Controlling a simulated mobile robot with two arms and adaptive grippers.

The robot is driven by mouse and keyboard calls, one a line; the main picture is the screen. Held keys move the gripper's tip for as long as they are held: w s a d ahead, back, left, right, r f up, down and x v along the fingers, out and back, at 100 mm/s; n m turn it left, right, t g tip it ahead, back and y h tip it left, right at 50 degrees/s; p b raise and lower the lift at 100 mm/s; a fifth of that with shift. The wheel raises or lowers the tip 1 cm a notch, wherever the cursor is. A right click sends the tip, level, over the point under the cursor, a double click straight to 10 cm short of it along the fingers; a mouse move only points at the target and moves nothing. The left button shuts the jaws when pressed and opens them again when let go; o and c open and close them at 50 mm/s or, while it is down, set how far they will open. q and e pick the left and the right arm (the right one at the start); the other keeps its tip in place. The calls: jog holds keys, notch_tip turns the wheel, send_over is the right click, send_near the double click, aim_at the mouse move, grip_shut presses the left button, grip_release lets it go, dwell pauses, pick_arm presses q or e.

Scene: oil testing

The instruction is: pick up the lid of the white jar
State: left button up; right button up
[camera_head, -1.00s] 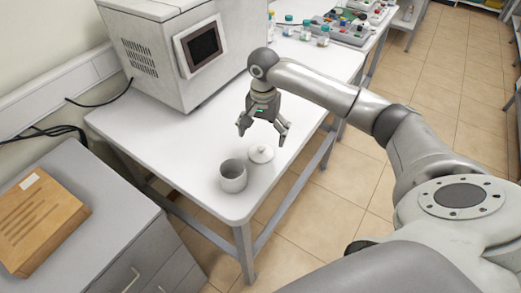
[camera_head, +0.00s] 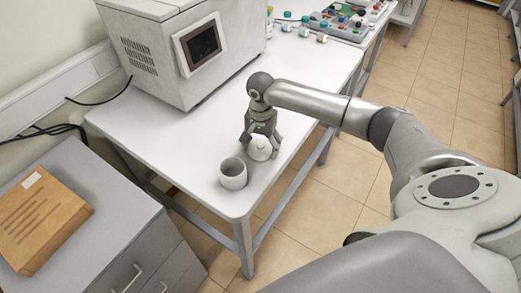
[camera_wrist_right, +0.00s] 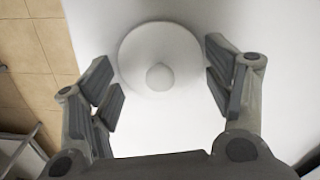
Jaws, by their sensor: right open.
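The white lid (camera_head: 260,151) lies on the white table, just to the right of the open white jar (camera_head: 233,174). My right gripper (camera_head: 260,143) is low over the lid, pointing down. In the right wrist view the round lid (camera_wrist_right: 159,57) with its knob (camera_wrist_right: 159,77) sits ahead of and between the open fingers of my right gripper (camera_wrist_right: 163,92). The fingers look apart from the lid, with nothing held. The jar is not seen in the right wrist view. My left gripper is not in view.
A grey box-shaped machine with a screen (camera_head: 201,41) stands behind on the table (camera_head: 178,143). Small bottles (camera_head: 304,31) and a tray of parts (camera_head: 340,27) are at the back. A wooden block (camera_head: 40,220) lies on a grey cabinet (camera_head: 95,215) at left.

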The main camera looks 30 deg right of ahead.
jog(key=shift+s, duration=0.1)
jog(key=c, duration=0.6)
jog(key=shift+s, duration=0.1)
jog(key=shift+c, duration=0.7)
